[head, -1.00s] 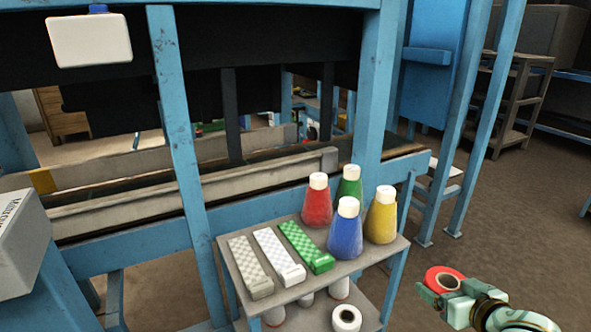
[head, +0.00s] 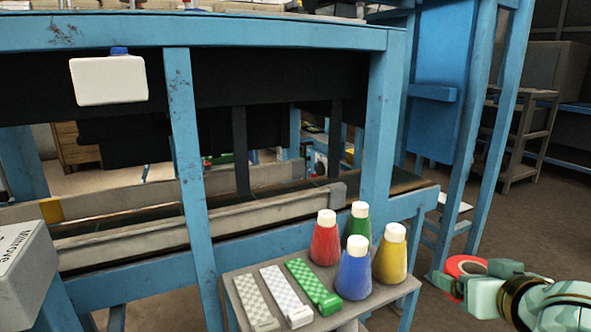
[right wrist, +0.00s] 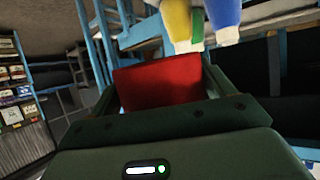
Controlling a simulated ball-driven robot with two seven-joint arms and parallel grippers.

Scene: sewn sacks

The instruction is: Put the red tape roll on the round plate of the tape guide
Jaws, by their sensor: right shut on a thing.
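The red tape roll (head: 465,266) is at the lower right of the head view, held in my right gripper (head: 462,280). In the right wrist view the red roll (right wrist: 158,84) fills the space between the fingers of my right gripper (right wrist: 160,88), which is shut on it. The roll is off any surface, to the right of the small shelf. The tape guide and its round plate cannot be made out in these views. My left gripper is not in view.
A blue frame (head: 185,150) with a conveyor stands behind. Open floor (head: 530,230) lies to the right.

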